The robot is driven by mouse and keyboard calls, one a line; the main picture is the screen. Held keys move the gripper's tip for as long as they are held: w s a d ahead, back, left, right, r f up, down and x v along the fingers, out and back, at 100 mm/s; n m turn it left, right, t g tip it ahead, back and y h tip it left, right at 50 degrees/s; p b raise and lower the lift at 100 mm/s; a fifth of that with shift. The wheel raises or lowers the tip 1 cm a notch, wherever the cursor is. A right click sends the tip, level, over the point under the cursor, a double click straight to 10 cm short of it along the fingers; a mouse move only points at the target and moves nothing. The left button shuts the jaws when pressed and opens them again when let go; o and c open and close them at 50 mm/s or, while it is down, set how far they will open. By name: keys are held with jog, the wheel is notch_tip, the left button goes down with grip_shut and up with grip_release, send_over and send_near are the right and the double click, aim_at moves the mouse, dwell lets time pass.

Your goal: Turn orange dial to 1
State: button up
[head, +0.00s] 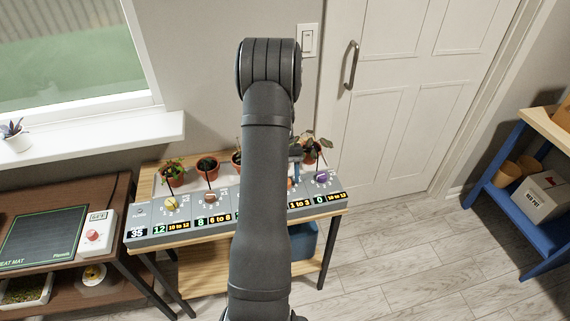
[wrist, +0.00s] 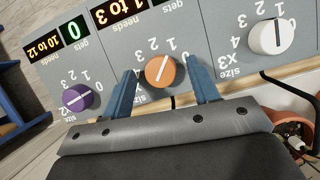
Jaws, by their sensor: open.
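The orange dial (wrist: 160,71) sits on the grey panel (wrist: 215,20) and carries a white pointer line. In the wrist view the line slants up and slightly right; the exact number it meets is hard to tell. My gripper (wrist: 163,66) is open, with one blue finger on each side of the dial and visible gaps between. In the head view my arm covers much of the panel; only a sliver of the orange dial (head: 290,184) shows beside it, below my gripper's blue part (head: 295,154). A display reading "1 to 3" (wrist: 122,12) belongs to this section.
A purple dial (wrist: 77,97) and a white dial (wrist: 271,36) flank the orange one. Potted plants stand behind the panel, one pot (wrist: 288,122) close to my gripper. Yellow (head: 171,203) and brown (head: 211,197) dials are farther left.

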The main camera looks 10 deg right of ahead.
jog(key=v, duration=1.7)
jog(key=shift+r, duration=0.1)
jog(key=x, duration=1.7)
jog(key=shift+f, duration=0.25)
